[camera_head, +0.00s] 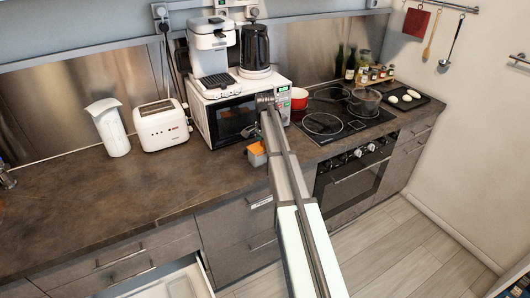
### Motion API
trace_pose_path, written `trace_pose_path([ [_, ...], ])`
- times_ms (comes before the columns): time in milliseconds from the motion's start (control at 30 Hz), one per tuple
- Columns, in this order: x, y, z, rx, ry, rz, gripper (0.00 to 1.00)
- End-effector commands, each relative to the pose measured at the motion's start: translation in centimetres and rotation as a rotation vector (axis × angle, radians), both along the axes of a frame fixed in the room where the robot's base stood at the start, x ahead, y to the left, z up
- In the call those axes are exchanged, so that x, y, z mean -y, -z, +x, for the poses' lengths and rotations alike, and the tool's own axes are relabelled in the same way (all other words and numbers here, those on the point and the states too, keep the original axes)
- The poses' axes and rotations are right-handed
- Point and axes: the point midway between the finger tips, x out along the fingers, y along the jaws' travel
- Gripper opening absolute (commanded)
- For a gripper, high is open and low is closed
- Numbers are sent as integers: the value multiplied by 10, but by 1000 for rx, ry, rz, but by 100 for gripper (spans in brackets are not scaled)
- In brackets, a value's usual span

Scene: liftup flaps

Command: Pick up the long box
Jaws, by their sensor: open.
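A small box with an orange top and a greyish side (257,154) stands on the brown counter in front of the microwave, partly covered by my arm. I cannot tell whether it is the long box, and no other plainly long box shows on the counter. My gripper (250,131) is small and dark at the far end of my arm, in front of the microwave and a little above the orange-topped box. It is open, and nothing shows in it. My arm hides part of the counter.
The microwave (235,118) carries a coffee maker (211,48) and a kettle (255,48). A toaster (161,125) and a white jug (108,127) stand left. A red pot (299,98) is near the hob (325,123). A drawer (165,284) is open below.

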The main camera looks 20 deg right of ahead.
Motion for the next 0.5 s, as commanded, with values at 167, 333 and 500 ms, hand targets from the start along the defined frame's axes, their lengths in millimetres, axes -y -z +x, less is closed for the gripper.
trace_pose_path([
  [167, 0, 19, 0, -1, 0, 1, 92],
  [333, 0, 23, 0, 0, 0, 0, 92],
  [500, 0, 23, 0, 0, 0, 0, 67],
])
